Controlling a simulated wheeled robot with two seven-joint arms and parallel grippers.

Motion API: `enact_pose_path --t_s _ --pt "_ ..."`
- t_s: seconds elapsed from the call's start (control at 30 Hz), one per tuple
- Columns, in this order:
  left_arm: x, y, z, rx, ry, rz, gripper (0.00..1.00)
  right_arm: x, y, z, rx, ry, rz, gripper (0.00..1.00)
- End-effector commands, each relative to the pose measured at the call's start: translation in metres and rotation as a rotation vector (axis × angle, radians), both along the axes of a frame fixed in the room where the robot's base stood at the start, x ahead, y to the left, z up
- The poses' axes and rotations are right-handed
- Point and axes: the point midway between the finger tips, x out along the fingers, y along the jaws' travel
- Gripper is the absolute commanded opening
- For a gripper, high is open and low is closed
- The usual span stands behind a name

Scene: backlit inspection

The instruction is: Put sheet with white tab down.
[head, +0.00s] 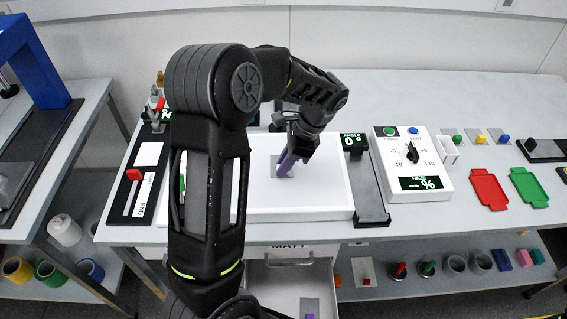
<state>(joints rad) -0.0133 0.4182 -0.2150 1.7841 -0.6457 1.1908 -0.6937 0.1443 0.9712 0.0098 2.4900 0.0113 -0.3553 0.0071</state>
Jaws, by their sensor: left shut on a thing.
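My left gripper (297,150) is over the middle of the white light panel (332,190), pointing down. No white tab can be made out; the gripper and purple piece cover part of the sheet. My left arm hides the panel's left part. My right gripper is not in view.
Right of the panel stand an angle display (353,142), a dark grey tray (371,200) and a white haze meter (413,164). Red (488,188) and green (529,186) trays lie further right. Below, an open drawer (275,300) holds a sheet with a purple tab (309,316).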

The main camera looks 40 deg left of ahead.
Motion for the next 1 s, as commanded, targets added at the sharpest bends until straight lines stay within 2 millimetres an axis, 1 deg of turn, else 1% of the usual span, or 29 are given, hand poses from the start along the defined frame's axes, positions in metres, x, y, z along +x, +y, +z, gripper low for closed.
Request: enact_pose_path --t_s 0.03,0.2,0.3,0.53,0.63,0.67,0.77,0.87,0.97,1.0 --pt "0.0 0.0 -0.001 0.0 0.0 0.0 0.17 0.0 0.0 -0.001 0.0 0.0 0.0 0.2" --pt "0.0 0.0 -0.001 0.001 0.001 0.0 0.31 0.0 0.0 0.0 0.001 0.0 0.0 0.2" --pt "0.0 0.0 -0.001 0.001 0.001 0.0 0.37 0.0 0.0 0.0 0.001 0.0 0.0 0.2" --pt "0.0 0.0 0.0 0.0 0.0 0.0 0.37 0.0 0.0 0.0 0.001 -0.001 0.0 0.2" --pt "0.0 0.0 0.004 0.0 0.0 0.0 0.37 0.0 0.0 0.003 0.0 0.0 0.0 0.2" --pt "0.001 -0.001 0.004 0.001 -0.001 0.0 0.37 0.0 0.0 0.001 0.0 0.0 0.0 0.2" --pt "0.004 -0.003 0.013 0.0 -0.003 0.0 0.37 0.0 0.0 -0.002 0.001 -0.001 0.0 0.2" --pt "0.008 -0.008 0.028 0.001 -0.004 -0.001 0.37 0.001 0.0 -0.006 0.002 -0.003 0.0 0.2" --pt "0.013 -0.015 0.046 0.0 -0.005 -0.001 0.37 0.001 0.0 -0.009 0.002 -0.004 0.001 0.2" --pt "0.016 -0.018 0.056 0.0 -0.005 -0.002 0.37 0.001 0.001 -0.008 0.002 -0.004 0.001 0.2"
